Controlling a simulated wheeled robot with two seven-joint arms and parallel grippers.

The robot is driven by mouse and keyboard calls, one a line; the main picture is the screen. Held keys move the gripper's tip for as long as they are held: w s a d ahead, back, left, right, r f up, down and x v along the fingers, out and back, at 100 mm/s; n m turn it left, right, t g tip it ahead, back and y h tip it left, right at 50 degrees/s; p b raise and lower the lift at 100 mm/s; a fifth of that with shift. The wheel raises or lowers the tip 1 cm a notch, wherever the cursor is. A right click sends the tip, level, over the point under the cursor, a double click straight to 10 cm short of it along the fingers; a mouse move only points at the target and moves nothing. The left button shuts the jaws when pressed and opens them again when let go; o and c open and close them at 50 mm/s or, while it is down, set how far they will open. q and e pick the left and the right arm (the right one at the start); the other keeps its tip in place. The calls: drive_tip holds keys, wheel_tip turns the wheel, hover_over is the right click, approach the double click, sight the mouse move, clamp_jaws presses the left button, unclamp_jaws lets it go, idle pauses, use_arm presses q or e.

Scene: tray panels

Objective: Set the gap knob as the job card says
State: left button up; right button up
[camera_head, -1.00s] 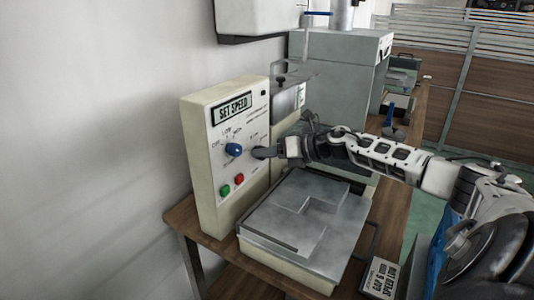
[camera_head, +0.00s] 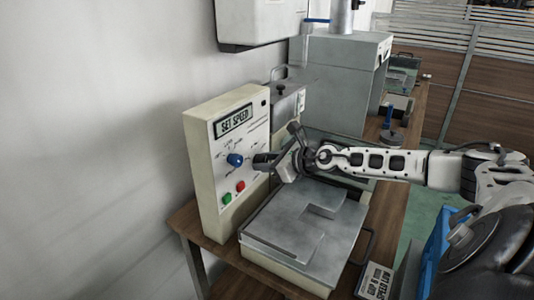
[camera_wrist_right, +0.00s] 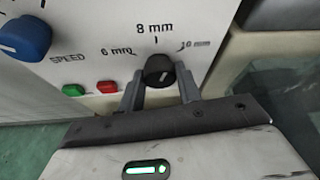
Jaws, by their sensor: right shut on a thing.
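The job card (camera_head: 377,281) at the front right reads GAP 6 mm, SPEED LOW. The cream control panel (camera_head: 208,180) stands against the wall; its display (camera_head: 234,121) reads SET SPEED. In the right wrist view the black gap knob (camera_wrist_right: 159,70) has marks 6 mm, 8 mm and 10 mm around it. A pale mark shows on its face; I cannot tell exactly where it points. My right gripper (camera_head: 263,161) is at the panel, its fingers (camera_wrist_right: 160,88) shut on the knob from both sides. In the head view the gripper hides the knob. My left gripper is out of view.
The blue speed knob (camera_head: 235,160) is left of the gap knob, with green (camera_head: 226,198) and red (camera_head: 240,186) buttons below. A grey-topped tray unit (camera_head: 290,235) lies in front of the panel. A grey cabinet (camera_head: 345,70) stands behind.

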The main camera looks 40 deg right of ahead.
drive_tip(key=shift+w+r+n+h+p, duration=0.1)
drive_tip(key=shift+r+n+h+p, duration=0.2)
drive_tip(key=shift+r+n+p, duration=0.15)
drive_tip(key=shift+a+f+n+t+h+p, duration=0.1)
drive_tip(key=shift+f+n+t+h+p, duration=0.2)
drive_tip(key=shift+n+h+p, duration=0.3)
drive_tip(key=shift+a+f+n+t+h+b, duration=0.15)
drive_tip(key=shift+n+t+h, duration=0.4)
drive_tip(key=shift+n, duration=1.1)
drive_tip(key=shift+d+f+n+t+h+b, duration=0.1)
drive_tip(key=shift+n+t+h, duration=0.5)
drive_tip(key=shift+n, duration=1.05)
drive_tip(key=shift+a+f+n+t+h+b, duration=0.2)
drive_tip(key=shift+n+t, duration=0.65)
drive_tip(key=shift+n, duration=0.8)
drive_tip(key=shift+d+r, duration=0.15)
drive_tip(key=o, duration=1)
drive_tip(key=shift+c, duration=0.2)
